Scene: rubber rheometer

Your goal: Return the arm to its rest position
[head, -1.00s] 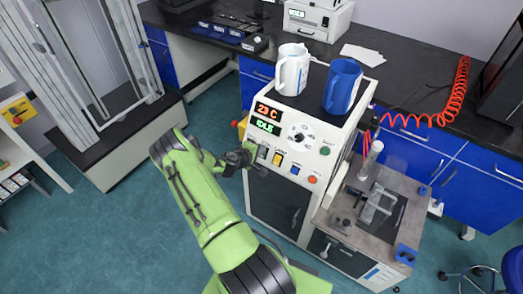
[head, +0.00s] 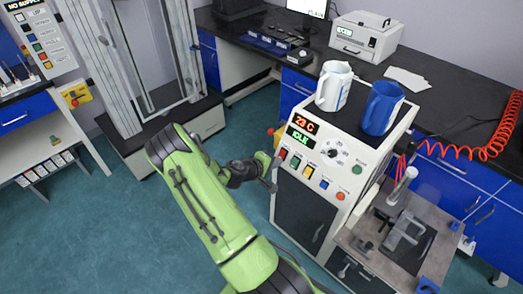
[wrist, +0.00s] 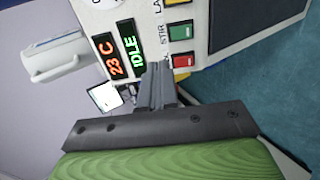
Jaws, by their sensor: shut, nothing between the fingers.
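My green arm reaches from the bottom of the head view toward the white rheometer cabinet (head: 302,205). My gripper (head: 273,178) is dark, shut and empty, beside the left edge of the cabinet's front panel, just below the row of coloured buttons. In the wrist view the closed fingers (wrist: 158,78) point at the panel, near the STIR label and the red button (wrist: 184,61). I cannot tell whether they touch the panel. The display (head: 303,124) reads 23 C and the one below reads IDLE.
A white mug (head: 331,90) and a blue mug (head: 382,108) stand on the cabinet. A metal bench with a clamp fixture (head: 402,235) adjoins it on the right. A glass-sided frame (head: 140,60) stands at the left. The teal floor (head: 120,220) left of my arm is clear.

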